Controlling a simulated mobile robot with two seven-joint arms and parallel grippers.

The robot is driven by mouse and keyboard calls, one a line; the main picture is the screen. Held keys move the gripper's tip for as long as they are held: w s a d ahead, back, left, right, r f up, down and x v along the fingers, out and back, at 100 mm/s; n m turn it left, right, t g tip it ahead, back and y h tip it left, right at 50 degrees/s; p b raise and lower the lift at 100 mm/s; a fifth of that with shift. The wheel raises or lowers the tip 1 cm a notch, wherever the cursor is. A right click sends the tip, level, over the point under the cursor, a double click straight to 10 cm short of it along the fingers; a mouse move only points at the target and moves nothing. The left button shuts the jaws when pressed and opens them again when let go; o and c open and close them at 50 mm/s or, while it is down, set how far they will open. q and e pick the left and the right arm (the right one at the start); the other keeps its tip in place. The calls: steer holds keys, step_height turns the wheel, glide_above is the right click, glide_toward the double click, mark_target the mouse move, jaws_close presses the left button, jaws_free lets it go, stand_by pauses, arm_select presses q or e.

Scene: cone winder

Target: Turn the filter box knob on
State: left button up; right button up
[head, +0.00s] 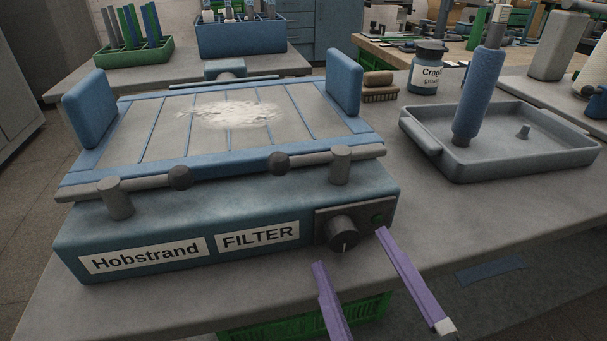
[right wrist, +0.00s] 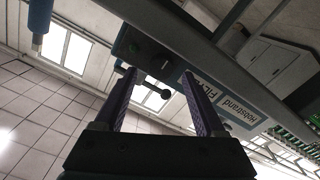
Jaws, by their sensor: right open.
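The blue filter box (head: 190,221) stands on the grey bench, with labels reading Hobstrand and FILTER on its front. Its dark round knob (head: 341,231) is on a grey panel at the front right. A pale mark on the knob points down. A small dark green light (head: 377,219) sits beside it. My right gripper (head: 350,247) is open, its purple fingers spread below and either side of the knob and not closed on it. In the right wrist view the knob (right wrist: 165,66) shows between the fingertips (right wrist: 158,72). My left gripper is in neither view.
White material (head: 235,113) lies on the box's slatted top. A bar with dark balls (head: 279,160) runs above the knob side. A grey tray (head: 460,165) with a blue cylinder (head: 480,88) stands right. A green crate (head: 360,309) is below the bench edge.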

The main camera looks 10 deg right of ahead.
mark_target(341, 234)
steer(key=shift+w, duration=1.25)
steer(key=shift+a, duration=0.1)
jaws_close()
